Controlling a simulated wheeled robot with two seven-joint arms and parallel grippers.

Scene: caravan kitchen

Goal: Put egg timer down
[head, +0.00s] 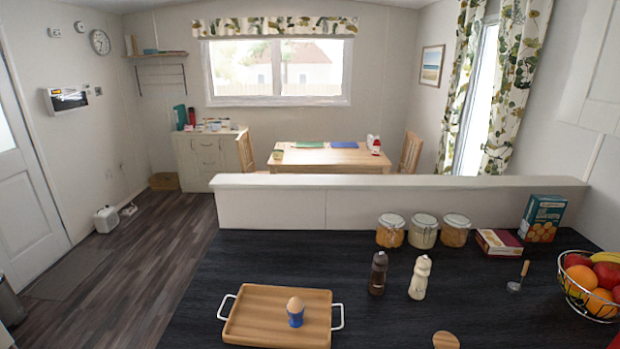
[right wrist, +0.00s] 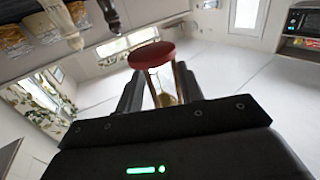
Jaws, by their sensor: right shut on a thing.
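The egg timer shows in the right wrist view as an hourglass with a red round end cap (right wrist: 152,54), thin wooden posts and a glass with pale sand. My right gripper (right wrist: 160,92) is shut on it, with a dark finger on either side of the posts. The timer's other end is hidden behind the gripper body. In the head view neither gripper can be made out. My left gripper is not in view.
On the dark worktop (head: 240,262) stand a wooden tray (head: 262,312) with an egg in a blue cup (head: 295,316), two mills (head: 378,272), storage jars (head: 424,231), boxes (head: 541,217) and a fruit basket (head: 590,290).

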